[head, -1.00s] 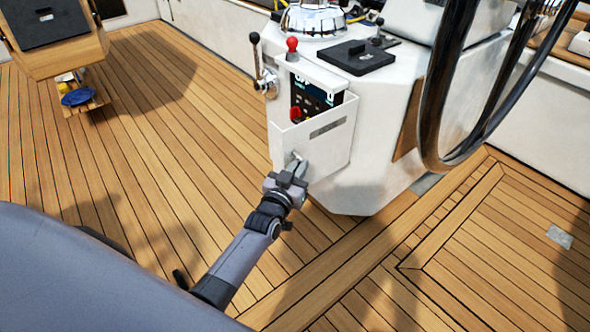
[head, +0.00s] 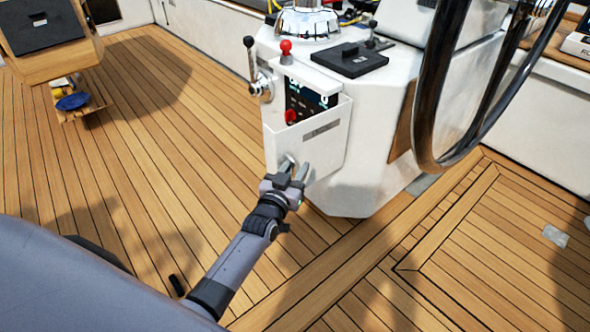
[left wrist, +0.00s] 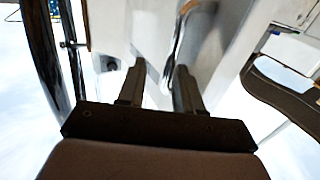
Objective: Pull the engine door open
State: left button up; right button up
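The engine door appears to be the white panel (head: 330,146) with a grey label on the front of the white pedestal (head: 375,120). It stands out from the pedestal, and a dark display (head: 306,100) with a red knob (head: 291,117) shows above and behind its top edge. My left gripper (head: 295,170) is at the lower part of this panel, its two fingers spread apart. In the left wrist view, the fingers (left wrist: 160,85) are apart, with a shiny metal bar (left wrist: 179,45) just beyond and between them. I cannot tell whether they touch anything. My right gripper is not in view.
A large dark steering wheel (head: 427,100) stands to the right. A lever with a black knob (head: 249,43) and one with a red knob (head: 286,47) rise at the pedestal's left.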

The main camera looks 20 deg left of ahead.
pick_arm(q)
jog(key=s+p, duration=0.2)
jog(key=s, duration=0.5)
jog(key=shift+d, duration=0.15)
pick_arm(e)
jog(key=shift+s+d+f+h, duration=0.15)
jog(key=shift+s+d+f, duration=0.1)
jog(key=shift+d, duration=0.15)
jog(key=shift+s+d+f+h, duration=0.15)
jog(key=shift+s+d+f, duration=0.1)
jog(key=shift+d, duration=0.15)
pick_arm(q)
jog(key=shift+s, duration=0.1)
